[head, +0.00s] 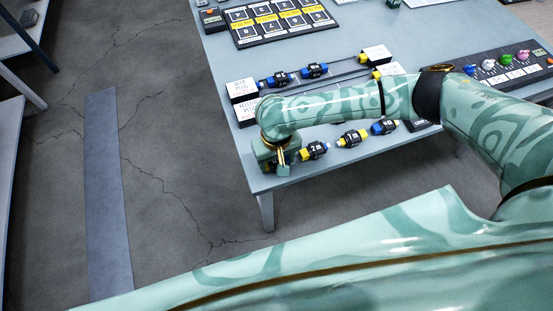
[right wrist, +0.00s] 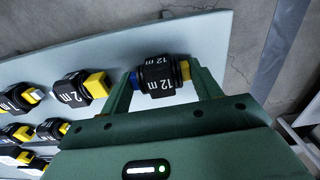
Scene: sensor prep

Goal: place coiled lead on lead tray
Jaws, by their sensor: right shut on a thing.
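My right gripper (head: 277,165) is at the near left corner of the table in the head view. In the right wrist view its two green fingers (right wrist: 160,80) are shut on a coiled lead (right wrist: 158,86), a black coil marked 12 m with a blue end and a yellow end. The lead is mostly hidden by the gripper in the head view. Other coiled leads, one marked 2 m (head: 314,151), lie in a row right of the gripper. A railed rack with white label blocks (head: 240,88) holds leads behind my arm. I cannot tell which piece is the lead tray.
The grey-blue table (head: 222,55) also carries a black board of labelled cells (head: 280,22) at the back and a panel with coloured knobs (head: 500,65) at the right. My right arm crosses above the racks. A bare table strip lies along the left edge, with cracked floor beyond.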

